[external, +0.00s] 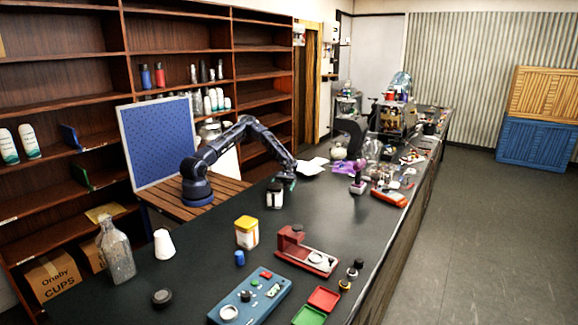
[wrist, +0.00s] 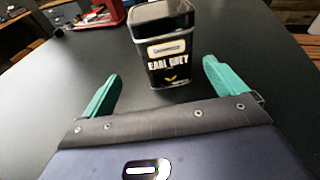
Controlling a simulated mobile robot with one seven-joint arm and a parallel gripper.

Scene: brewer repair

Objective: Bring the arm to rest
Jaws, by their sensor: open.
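My arm (external: 235,137) reaches out from its base over the dark counter (external: 330,215) in the external view. My gripper (external: 287,178) is low over the counter, just behind a small dark tin with a white label (external: 274,196). In the wrist view the two green fingers of my gripper (wrist: 158,88) are spread apart with nothing between them. The black tin labelled Earl Grey (wrist: 165,45) stands upright just beyond the fingertips, apart from them.
A yellow-lidded canister (external: 246,233), a red device (external: 306,254), a blue control box (external: 250,298) and a glass bottle (external: 115,250) stand on the near counter. A blue pegboard (external: 160,142) stands behind my arm. Clutter and a machine (external: 396,117) fill the far end.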

